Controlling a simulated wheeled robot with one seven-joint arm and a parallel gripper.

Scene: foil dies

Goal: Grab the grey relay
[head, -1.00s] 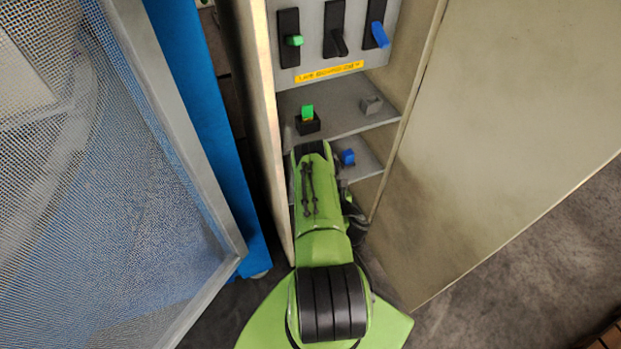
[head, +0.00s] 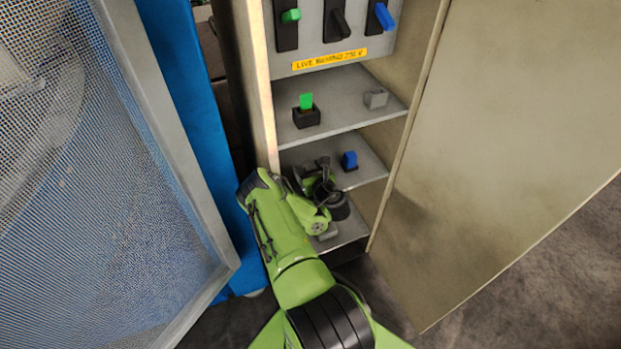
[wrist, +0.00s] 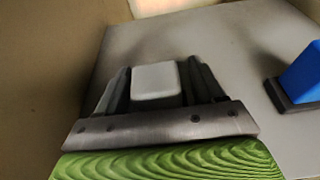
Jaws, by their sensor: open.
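A pale grey relay (wrist: 155,80) shows in the wrist view between the two fingers of my gripper (wrist: 160,85). The fingers stand apart, one on each side of it; I cannot tell whether either touches it. In the head view my gripper (head: 320,170) is over the left part of the middle shelf (head: 365,146), left of a blue relay (head: 349,160), and hides whatever it surrounds there. The blue relay (wrist: 306,72) sits in a dark base at the right of the wrist view. Another grey block (head: 376,98) stands on the upper shelf at the right.
A green relay in a black base (head: 306,114) stands on the upper shelf. Above is a panel (head: 318,55) with switches and a yellow warning label. A cabinet wall stands left of the shelves, an open door (head: 500,130) right. A mesh panel (head: 110,190) is at far left.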

